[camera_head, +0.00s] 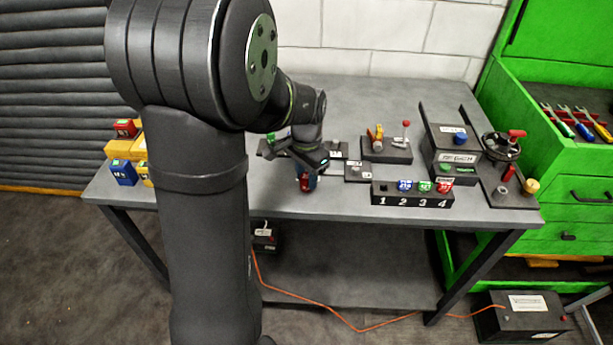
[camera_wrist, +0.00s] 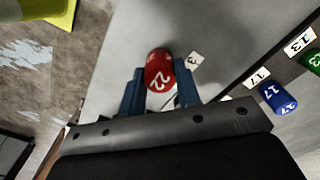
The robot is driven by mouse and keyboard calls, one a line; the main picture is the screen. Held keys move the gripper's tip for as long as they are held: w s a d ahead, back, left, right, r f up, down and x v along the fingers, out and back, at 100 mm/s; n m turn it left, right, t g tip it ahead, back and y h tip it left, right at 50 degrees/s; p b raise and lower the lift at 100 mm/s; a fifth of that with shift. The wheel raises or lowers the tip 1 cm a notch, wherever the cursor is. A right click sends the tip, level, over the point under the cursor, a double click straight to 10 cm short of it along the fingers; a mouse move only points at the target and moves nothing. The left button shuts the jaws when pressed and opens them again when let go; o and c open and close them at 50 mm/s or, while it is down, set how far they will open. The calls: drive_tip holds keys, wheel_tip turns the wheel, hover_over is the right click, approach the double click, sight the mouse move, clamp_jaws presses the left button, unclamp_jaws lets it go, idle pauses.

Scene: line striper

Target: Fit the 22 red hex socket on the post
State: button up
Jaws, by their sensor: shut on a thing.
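The red socket marked 22 (camera_wrist: 159,70) is between the two blue fingers of my gripper (camera_wrist: 159,88) in the wrist view, its numbered end facing the camera. My gripper (camera_head: 307,178) is shut on it. In the head view the gripper is low over the front middle of the table, left of the black numbered rack, and only a little red shows at the fingers. I cannot tell whether the socket touches the table. I cannot pick out the post with certainty in either view.
The black rack (camera_head: 412,196) numbered 1 to 4 holds blue, green and red sockets. A lever fixture (camera_head: 387,150) and a handwheel unit (camera_head: 502,146) stand farther right. Coloured blocks (camera_head: 123,173) are at the left.

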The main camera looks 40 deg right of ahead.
drive_tip(key=shift+r, duration=0.3)
drive_tip(key=shift+r, duration=1.8)
drive_tip(key=w+d+r, duration=0.3)
drive_tip(key=d, duration=0.5)
drive_tip(key=w+d+r, duration=0.3)
drive_tip(key=d, duration=0.6)
drive_tip(key=shift+w+a+f, duration=0.1)
drive_tip(key=shift+f, duration=1.45)
drive_tip(key=shift+w+f, duration=0.1)
drive_tip(key=shift+f, duration=1.45)
drive_tip(key=shift+f, duration=1.7)
drive_tip(key=o, duration=1.3)
